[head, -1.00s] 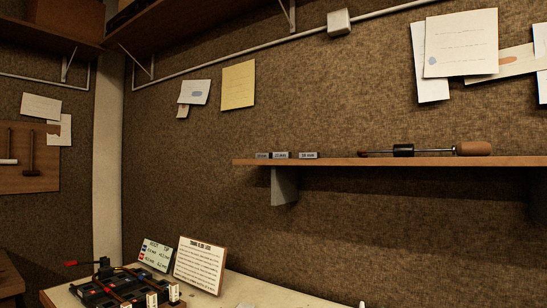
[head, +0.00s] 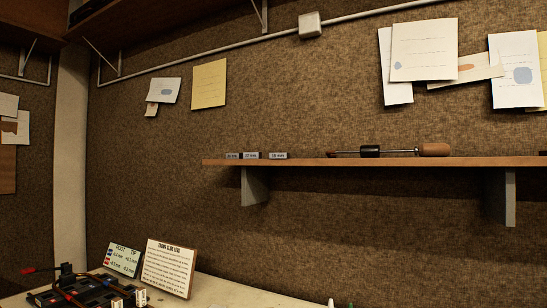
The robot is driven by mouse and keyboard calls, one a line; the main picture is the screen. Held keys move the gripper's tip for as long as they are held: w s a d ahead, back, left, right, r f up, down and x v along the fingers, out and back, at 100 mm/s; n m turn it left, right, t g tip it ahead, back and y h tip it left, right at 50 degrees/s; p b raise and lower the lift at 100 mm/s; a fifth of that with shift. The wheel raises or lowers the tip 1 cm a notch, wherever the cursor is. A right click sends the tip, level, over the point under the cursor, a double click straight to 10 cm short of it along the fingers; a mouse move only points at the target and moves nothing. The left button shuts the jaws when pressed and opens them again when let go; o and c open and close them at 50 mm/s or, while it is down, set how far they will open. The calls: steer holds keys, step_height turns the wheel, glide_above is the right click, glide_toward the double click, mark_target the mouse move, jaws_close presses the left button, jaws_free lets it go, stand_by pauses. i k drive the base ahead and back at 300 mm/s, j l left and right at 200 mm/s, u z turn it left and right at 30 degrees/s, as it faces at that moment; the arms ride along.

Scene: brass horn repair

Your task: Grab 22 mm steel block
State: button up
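Three small grey steel blocks stand in a row at the left end of the wall shelf (head: 310,162) in the head view. The middle block (head: 251,156) has a label that seems to read 22 mm, though the print is tiny. The left block (head: 233,156) sits close beside it, and its label is too small to read surely. The right block (head: 278,156) stands a little apart and seems to read 18 mm. My gripper is not in view.
A wooden-handled rod tool (head: 390,151) lies on the shelf right of the blocks. Below, a bench (head: 215,290) holds a black device (head: 80,292) and two propped cards (head: 168,268). Brackets (head: 255,187) support the shelf. Air before the shelf looks clear.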

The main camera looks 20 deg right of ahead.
mark_target(246, 155)
steer(key=i+j+z, duration=0.25)
steer(key=j, duration=0.7)
steer(key=i+j+z, duration=0.25)
steer(key=j, duration=0.75)
steer(key=i+j+z, duration=0.2)
steer(key=j, duration=0.8)
steer(key=j+z, duration=0.25)
steer(key=j, duration=0.75)
